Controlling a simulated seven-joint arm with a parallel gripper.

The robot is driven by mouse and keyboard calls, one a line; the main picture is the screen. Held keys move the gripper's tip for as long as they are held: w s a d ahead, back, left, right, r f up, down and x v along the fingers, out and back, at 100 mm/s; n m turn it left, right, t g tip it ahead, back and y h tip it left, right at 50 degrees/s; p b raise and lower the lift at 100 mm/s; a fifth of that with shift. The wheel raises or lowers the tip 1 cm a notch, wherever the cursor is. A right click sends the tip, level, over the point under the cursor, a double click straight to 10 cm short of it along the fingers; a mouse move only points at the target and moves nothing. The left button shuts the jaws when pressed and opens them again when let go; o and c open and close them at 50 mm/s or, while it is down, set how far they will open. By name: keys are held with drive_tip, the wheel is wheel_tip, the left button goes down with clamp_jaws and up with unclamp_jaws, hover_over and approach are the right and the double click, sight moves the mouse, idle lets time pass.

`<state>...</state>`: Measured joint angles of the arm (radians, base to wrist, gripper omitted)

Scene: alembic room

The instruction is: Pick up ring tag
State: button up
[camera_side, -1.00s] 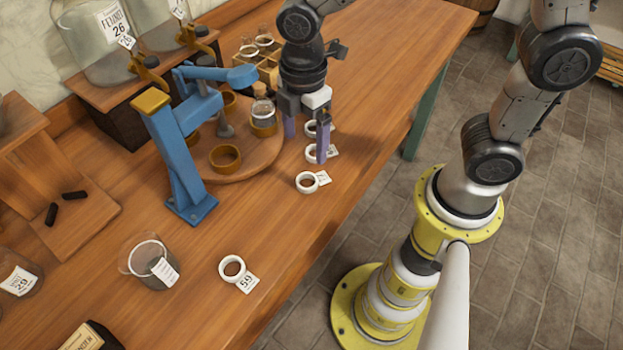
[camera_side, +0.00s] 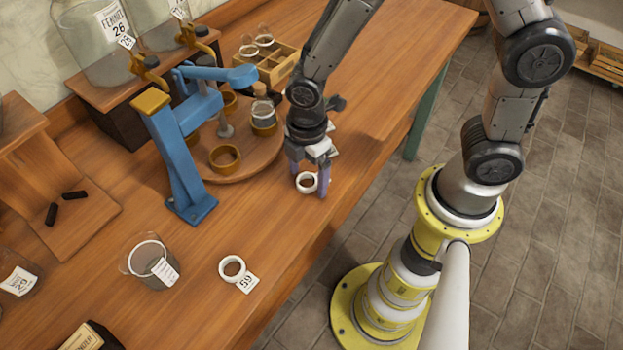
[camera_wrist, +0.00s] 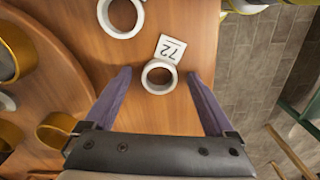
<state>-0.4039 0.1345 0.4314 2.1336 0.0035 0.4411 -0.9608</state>
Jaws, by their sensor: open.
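A white ring tag (camera_side: 307,182) lies on the wooden table just right of the round board. In the wrist view this ring (camera_wrist: 159,77) has a paper label (camera_wrist: 171,48) reading 72. My gripper (camera_side: 310,185) is low over it, with its purple fingers open. In the wrist view the gripper (camera_wrist: 160,82) has one finger on each side of the ring, apart from it. A second white ring (camera_wrist: 121,14) lies beyond it in the wrist view. Another ring tag (camera_side: 232,268), labelled 59, lies at the front of the table.
A blue press (camera_side: 178,150) and a round board (camera_side: 238,172) with brass-coloured cups stand to the left. A glass beaker (camera_side: 150,265) stands at front left. The table's right edge is close to my gripper.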

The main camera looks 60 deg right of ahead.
drive_tip(key=c, duration=1.4)
drive_tip(key=shift+r, duration=0.15)
